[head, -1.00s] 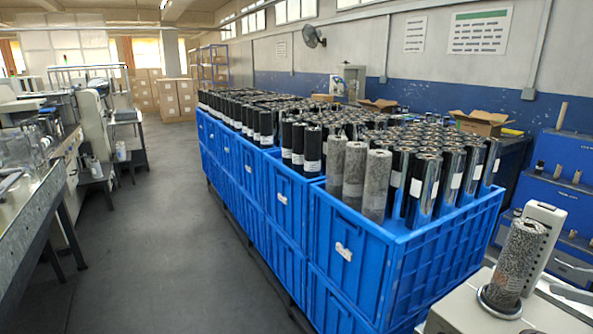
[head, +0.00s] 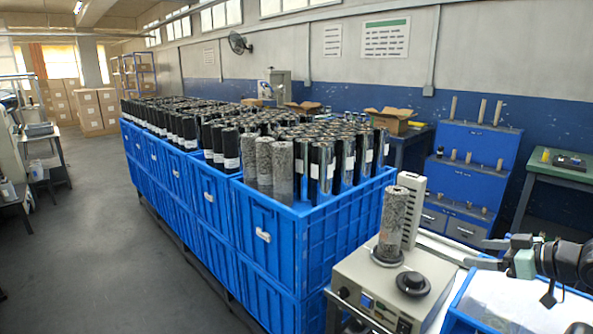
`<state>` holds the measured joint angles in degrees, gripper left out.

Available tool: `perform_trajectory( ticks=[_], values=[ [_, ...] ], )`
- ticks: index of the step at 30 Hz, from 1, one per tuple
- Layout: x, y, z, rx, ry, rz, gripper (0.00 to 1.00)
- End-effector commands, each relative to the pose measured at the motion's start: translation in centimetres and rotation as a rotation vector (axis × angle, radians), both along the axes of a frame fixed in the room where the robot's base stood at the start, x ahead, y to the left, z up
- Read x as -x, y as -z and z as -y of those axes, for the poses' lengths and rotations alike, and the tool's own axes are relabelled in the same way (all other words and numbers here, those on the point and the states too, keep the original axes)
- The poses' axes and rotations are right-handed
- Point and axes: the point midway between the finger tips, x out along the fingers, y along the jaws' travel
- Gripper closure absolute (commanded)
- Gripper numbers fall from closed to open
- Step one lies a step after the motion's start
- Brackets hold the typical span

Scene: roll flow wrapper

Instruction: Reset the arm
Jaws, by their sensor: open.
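My gripper (head: 492,253) is at the right edge of the head view, with my dark arm behind it. Its jaws are open and nothing shows between them. It is above a blue-rimmed container (head: 465,305) at the lower right. A grey speckled roll (head: 394,226) stands upright on a round base on a beige bench machine (head: 350,280), to the left of my gripper and apart from it.
Blue crates (head: 265,235) full of upright black, silver and speckled rolls fill the middle. A blue stepped rack (head: 470,160) with several spindles and a green table (head: 560,172) stand behind. The floor aisle (head: 90,250) at the left is clear.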

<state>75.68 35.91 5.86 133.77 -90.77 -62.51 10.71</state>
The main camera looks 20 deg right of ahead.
Motion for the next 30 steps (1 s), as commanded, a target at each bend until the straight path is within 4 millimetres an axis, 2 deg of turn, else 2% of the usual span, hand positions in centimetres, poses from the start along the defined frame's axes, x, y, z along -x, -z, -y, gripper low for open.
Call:
perform_trajectory(
  ticks=[10, 17, 20, 23, 24, 27, 30],
  values=[
    [-4.1, -0.2, -2.1, 0.074, -0.01, -0.076, 0.2],
    [-8.1, -0.7, -5.3, 0.152, -0.015, -0.16, 0.2],
    [-10.1, -1.0, -7.8, 0.196, -0.02, -0.211, 0.2],
    [-12.0, -1.6, -11.7, 0.246, -0.026, -0.276, 0.2],
    [-12.6, -1.9, -13.5, 0.266, -0.031, -0.305, 0.2],
    [-13.1, -2.5, -18.4, 0.308, -0.042, -0.381, 0.2],
    [-12.4, -3.1, -23.5, 0.34, -0.06, -0.461, 0.2]
  ],
)
